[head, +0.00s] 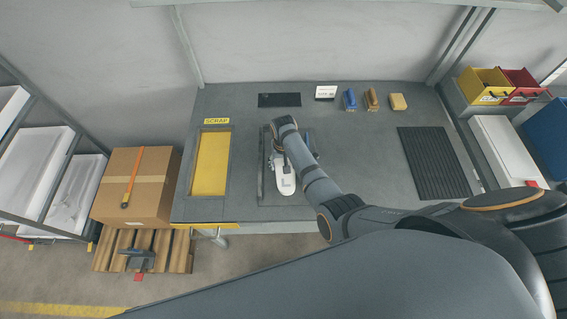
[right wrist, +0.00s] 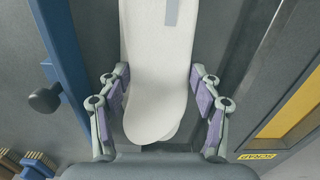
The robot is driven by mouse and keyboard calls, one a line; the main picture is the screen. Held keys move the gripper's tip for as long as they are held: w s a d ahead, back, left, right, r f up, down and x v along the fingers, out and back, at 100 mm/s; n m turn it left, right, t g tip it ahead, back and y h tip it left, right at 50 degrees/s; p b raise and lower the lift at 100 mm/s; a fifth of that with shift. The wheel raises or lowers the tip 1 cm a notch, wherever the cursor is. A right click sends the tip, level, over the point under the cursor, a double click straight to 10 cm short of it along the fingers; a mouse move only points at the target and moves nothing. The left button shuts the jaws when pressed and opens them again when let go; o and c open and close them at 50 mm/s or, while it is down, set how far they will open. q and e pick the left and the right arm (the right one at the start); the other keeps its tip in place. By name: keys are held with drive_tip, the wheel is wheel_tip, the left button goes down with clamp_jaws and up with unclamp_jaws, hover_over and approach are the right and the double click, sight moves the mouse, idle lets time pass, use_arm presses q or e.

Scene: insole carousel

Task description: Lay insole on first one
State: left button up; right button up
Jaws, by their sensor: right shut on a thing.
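A white insole (head: 284,185) lies lengthwise over the fixture (head: 264,190) at the middle of the bench, partly hidden by my right arm. In the right wrist view the white insole (right wrist: 158,70) has a grey strip, and its rounded end shows a double edge, as if a second white layer lies just under it. My right gripper (right wrist: 160,108) has its purple-padded fingers on either side of the insole near that end and is shut on it. In the head view my right gripper (head: 284,162) is above the fixture, its fingers mostly hidden. My left gripper is not in view.
A yellow scrap opening (head: 210,165) is left of the fixture. A ribbed black mat (head: 434,163) lies at the right. Brushes (head: 371,99) and a yellow block (head: 398,102) stand at the back. A blue bar (right wrist: 62,60) with a black knob (right wrist: 45,100) flanks the insole.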

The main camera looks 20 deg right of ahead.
drive_tip(key=o, duration=1.2)
drive_tip(key=shift+c, duration=0.2)
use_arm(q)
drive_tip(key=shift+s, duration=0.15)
use_arm(e)
wheel_tip(320, 180, up, 12)
drive_tip(key=shift+f, duration=0.1)
